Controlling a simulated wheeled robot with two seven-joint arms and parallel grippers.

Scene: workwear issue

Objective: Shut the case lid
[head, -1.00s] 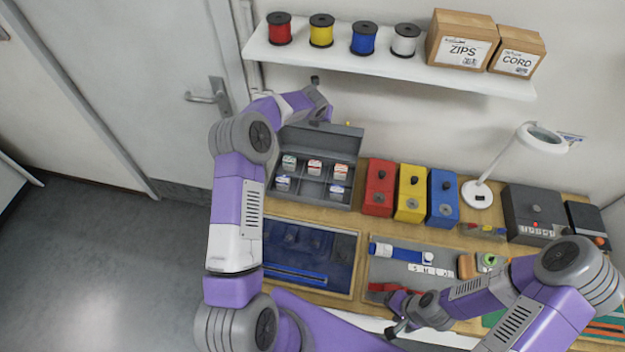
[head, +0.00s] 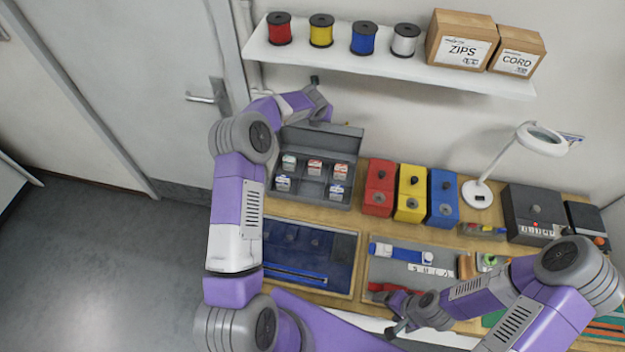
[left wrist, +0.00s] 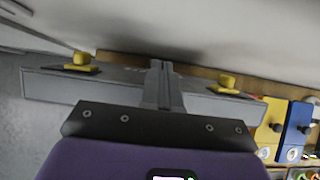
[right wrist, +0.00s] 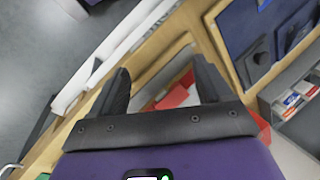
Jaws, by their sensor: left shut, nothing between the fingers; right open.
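The grey case (head: 312,204) stands at the back left of the bench, with small labelled boxes in its compartments. Its lid (head: 345,131) stands open and raised at the rear. My left gripper (head: 321,117) is shut and empty at the lid's upper edge. In the left wrist view the shut fingers (left wrist: 163,84) overlap the lid (left wrist: 60,86), which has two yellow latches; whether they touch it I cannot tell. My right gripper (head: 391,332) is open and empty low at the bench's front edge; its spread fingers show in the right wrist view (right wrist: 160,82).
Red (head: 378,188), yellow (head: 410,192) and blue (head: 442,198) boxes stand right of the case. A shelf (head: 390,66) with spools hangs above.

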